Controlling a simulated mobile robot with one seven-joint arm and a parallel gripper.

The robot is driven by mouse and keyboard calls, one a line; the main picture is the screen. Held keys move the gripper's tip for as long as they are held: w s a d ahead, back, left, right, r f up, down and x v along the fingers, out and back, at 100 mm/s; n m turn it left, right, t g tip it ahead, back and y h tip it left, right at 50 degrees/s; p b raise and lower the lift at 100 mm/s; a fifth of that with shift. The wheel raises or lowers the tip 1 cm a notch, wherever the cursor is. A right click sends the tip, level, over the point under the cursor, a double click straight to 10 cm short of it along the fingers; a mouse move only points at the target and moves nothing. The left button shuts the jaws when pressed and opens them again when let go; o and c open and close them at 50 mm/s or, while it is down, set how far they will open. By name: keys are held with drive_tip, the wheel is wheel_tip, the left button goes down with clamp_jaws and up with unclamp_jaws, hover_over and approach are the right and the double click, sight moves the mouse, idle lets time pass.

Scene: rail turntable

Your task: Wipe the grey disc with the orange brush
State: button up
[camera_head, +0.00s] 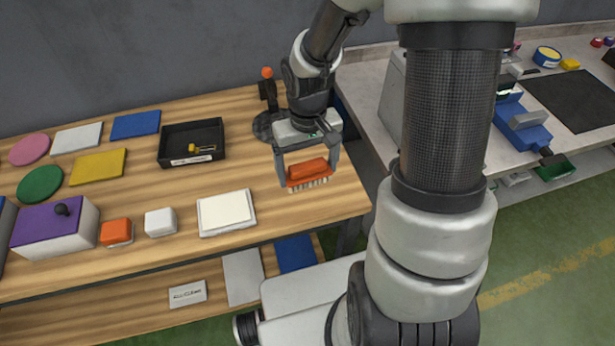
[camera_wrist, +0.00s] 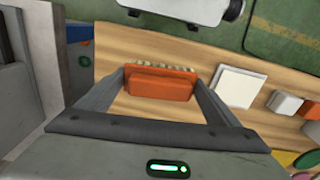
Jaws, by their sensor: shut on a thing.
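The orange brush (camera_head: 307,170) is between the two fingers of my gripper (camera_head: 309,176), near the right end of the wooden table. Its pale bristles face down in the head view. I cannot tell whether they touch the tabletop. The brush also shows between the fingers in the wrist view (camera_wrist: 160,86), with the bristles along its far edge. A dark grey round disc (camera_head: 262,126) lies behind and left of my gripper, partly hidden by it. A black post with an orange ball (camera_head: 267,73) stands at the disc. The disc is not clearly visible in the wrist view.
A white pad (camera_head: 226,212) lies left of the brush. A black tray (camera_head: 170,158) with a small yellow piece stands farther left. White (camera_head: 160,222) and orange (camera_head: 116,232) blocks and a purple-topped box (camera_head: 50,225) line the front left. Bare wood surrounds the brush.

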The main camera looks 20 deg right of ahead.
drive_tip(key=shift+r, duration=0.25)
drive_tip(key=o, duration=0.5)
drive_tip(key=c, duration=0.3)
drive_tip(key=w+a+r+p, duration=0.15)
drive_tip(key=w+p, duration=0.35)
drive_tip(key=w, duration=2.5)
drive_tip(key=shift+c, duration=0.2)
drive_tip(key=shift+s+d+f+b, duration=0.15)
drive_tip(key=shift+f+b, duration=0.45)
drive_tip(key=shift+f, duration=0.95)
drive_tip(key=shift+s+f+b, duration=0.1)
drive_tip(key=shift+f+b, duration=0.45)
drive_tip(key=shift+f, duration=1)
